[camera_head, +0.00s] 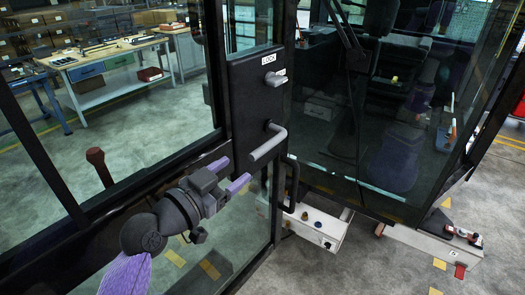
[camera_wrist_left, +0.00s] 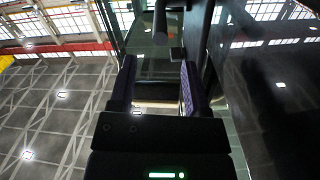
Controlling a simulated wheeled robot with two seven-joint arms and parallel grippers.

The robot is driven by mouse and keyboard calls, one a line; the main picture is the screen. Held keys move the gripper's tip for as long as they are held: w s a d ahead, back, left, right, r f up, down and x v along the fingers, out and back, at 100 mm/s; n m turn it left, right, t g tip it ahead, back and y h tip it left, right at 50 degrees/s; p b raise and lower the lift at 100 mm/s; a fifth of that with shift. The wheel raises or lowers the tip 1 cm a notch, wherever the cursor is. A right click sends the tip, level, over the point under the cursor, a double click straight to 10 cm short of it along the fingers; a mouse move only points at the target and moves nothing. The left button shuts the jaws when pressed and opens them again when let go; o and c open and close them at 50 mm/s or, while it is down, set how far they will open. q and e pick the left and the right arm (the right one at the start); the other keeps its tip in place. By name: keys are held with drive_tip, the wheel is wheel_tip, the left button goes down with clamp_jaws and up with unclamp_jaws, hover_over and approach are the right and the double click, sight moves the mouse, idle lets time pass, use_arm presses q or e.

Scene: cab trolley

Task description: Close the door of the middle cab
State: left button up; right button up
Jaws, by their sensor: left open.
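The cab door (camera_head: 252,120) is a glass panel in a black frame, with a black lock plate, on the left half of the head view. A small lock handle (camera_head: 275,78) sits under a LOCK label, and a grey bar handle (camera_head: 268,142) is lower down. I cannot tell how wide the door stands from the cab (camera_head: 400,110). My left gripper (camera_head: 230,174) has its purple fingers apart and empty, just left of and below the bar handle. It shows in the left wrist view (camera_wrist_left: 157,88), with dark door parts beyond. My right gripper is not in view.
A white step box (camera_head: 318,228) lies on the floor below the door's right edge. A second white box (camera_head: 432,250) is at lower right. A brown knob on a lever (camera_head: 97,157) stands at left. A workbench (camera_head: 105,62) is in the background behind the glass.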

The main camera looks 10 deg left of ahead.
sight(256, 151)
use_arm(q)
drive_tip(key=x, duration=0.7)
drive_tip(key=shift+w+d+p, duration=0.15)
drive_tip(key=shift+w+p, duration=0.15)
drive_tip(key=shift+p, duration=0.05)
clamp_jaws()
drive_tip(key=shift+f, duration=0.1)
idle(0.8)
